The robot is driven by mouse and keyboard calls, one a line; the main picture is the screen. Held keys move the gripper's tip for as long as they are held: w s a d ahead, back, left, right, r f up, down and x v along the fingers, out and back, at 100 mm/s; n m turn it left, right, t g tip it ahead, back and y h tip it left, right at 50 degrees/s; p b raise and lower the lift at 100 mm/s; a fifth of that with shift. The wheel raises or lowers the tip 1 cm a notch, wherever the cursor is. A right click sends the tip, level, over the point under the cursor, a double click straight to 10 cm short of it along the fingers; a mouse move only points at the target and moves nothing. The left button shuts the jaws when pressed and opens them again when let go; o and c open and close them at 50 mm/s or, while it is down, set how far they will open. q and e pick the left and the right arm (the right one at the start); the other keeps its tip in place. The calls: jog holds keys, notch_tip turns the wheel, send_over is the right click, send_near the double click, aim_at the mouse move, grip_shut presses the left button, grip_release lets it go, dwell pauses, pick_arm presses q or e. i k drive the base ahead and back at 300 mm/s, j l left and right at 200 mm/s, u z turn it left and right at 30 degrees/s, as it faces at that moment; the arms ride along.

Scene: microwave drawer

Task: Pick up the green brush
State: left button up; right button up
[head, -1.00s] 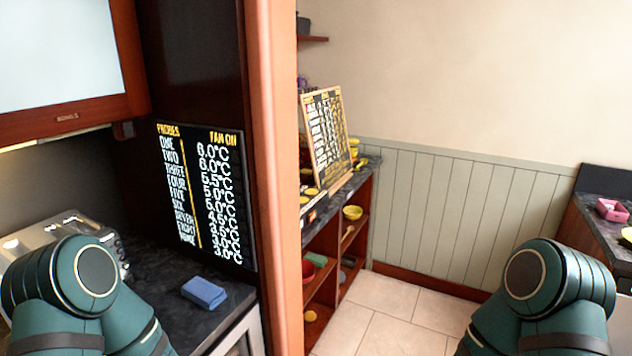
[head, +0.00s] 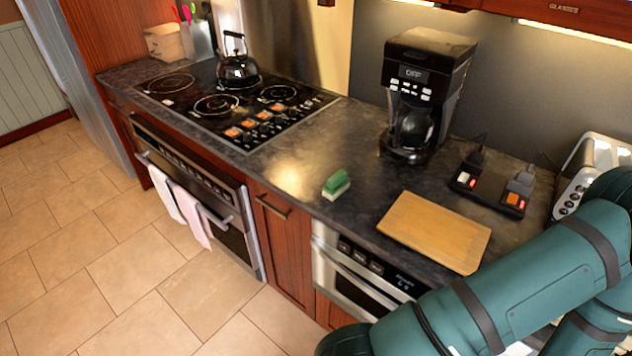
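The green brush (head: 336,185), a small block with a pale underside, lies on the dark countertop (head: 290,165) between the stove and the wooden cutting board. Nothing touches it and it is in plain sight. A green arm of mine crosses the lower right of the head view, but no gripper fingers show. Both my grippers are out of view.
The cutting board (head: 434,232) lies right of the brush. A coffee maker (head: 425,95), a power strip (head: 490,185) and a toaster (head: 590,170) stand behind. The stove (head: 235,100) bears a black kettle (head: 238,68). The microwave drawer (head: 355,275) is below the counter. The tiled floor (head: 120,260) is clear at left.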

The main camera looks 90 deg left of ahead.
aim_at(338, 183)
jog(key=u, duration=2.85)
